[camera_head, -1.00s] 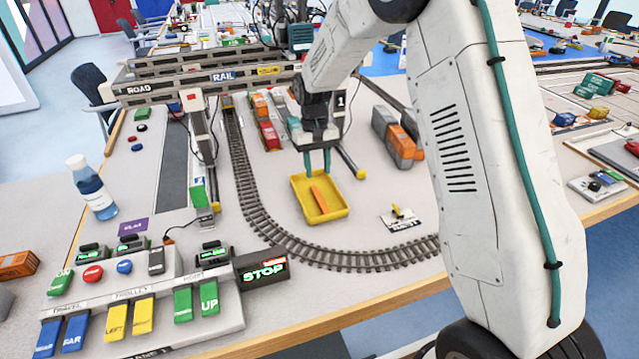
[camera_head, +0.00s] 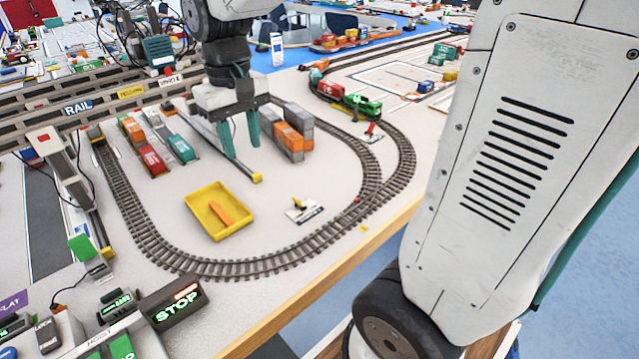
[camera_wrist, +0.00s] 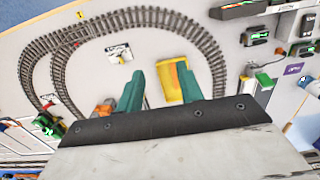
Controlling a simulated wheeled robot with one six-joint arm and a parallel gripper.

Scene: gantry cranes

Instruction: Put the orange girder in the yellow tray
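The yellow tray (camera_head: 236,228) lies on the table inside the track curve. The orange girder (camera_head: 219,213) lies in the tray, slanting across its floor. The tray shows in the wrist view (camera_wrist: 167,94), with the girder (camera_wrist: 175,78) partly hidden by a teal finger. My gripper (camera_head: 242,153) is above the table, behind and right of the tray. Its two teal fingers are apart and nothing shows between them. In the wrist view the open gripper (camera_wrist: 165,92) has the tray beyond its fingertips.
Grey and orange wagons (camera_head: 293,131) stand right of my gripper. A small white plate with a yellow lever (camera_head: 302,209) lies right of the tray. Track (camera_head: 245,266) curves in front. A STOP box (camera_head: 172,304) is at the lower left. Bare table surrounds the tray.

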